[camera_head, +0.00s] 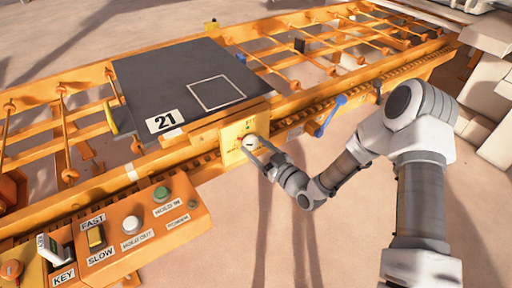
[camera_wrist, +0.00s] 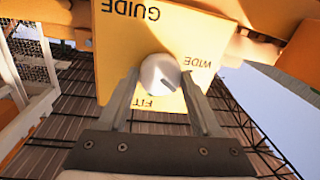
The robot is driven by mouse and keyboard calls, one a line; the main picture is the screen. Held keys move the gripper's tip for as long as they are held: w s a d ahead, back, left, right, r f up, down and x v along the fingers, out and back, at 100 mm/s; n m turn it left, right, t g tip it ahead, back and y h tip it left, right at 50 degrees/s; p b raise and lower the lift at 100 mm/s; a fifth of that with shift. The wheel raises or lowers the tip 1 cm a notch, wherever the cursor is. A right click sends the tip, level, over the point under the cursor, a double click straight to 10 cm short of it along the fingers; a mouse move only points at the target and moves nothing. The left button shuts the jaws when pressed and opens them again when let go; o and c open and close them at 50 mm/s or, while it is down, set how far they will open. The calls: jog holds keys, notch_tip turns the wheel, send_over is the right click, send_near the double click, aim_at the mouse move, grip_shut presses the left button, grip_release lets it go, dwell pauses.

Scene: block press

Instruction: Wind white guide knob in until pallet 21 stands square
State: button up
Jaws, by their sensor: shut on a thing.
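The white guide knob (camera_wrist: 160,74) sits on a yellow plate (camera_wrist: 115,45) marked GUIDE, WIDE and FIT, which appears upside down in the wrist view. The knob's dark mark points to the lower right, between WIDE and FIT. My gripper (camera_wrist: 164,88) is shut on the knob, one finger at each side. In the head view my gripper (camera_head: 258,147) reaches the plate from the front right and partly covers the knob. Pallet 21 (camera_head: 150,80), a dark flat slab with a white 21 label and a square outline, lies on the orange conveyor. I cannot tell whether it stands exactly square.
An orange control box (camera_head: 150,232) with green and white buttons, a FAST/SLOW switch and a key switch stands at the front left. A blue-ended lever (camera_head: 340,100) sticks out from the conveyor rail (camera_head: 400,72) right of the knob. Open floor lies in front.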

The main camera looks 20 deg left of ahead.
jog(key=c, duration=0.4)
jog(key=shift+f+m+b, duration=0.15)
jog(key=shift+m+b, duration=0.25)
jog(key=shift+m, duration=1.2)
jog(key=o, duration=1.4)
jog(key=shift+s, duration=0.1)
jog(key=p+v, duration=0.2)
jog(key=v, duration=1.5)
jog(key=shift+s+d+p, duration=0.1)
jog(key=shift+d+p, duration=0.05)
jog(key=shift+p, duration=0.2)
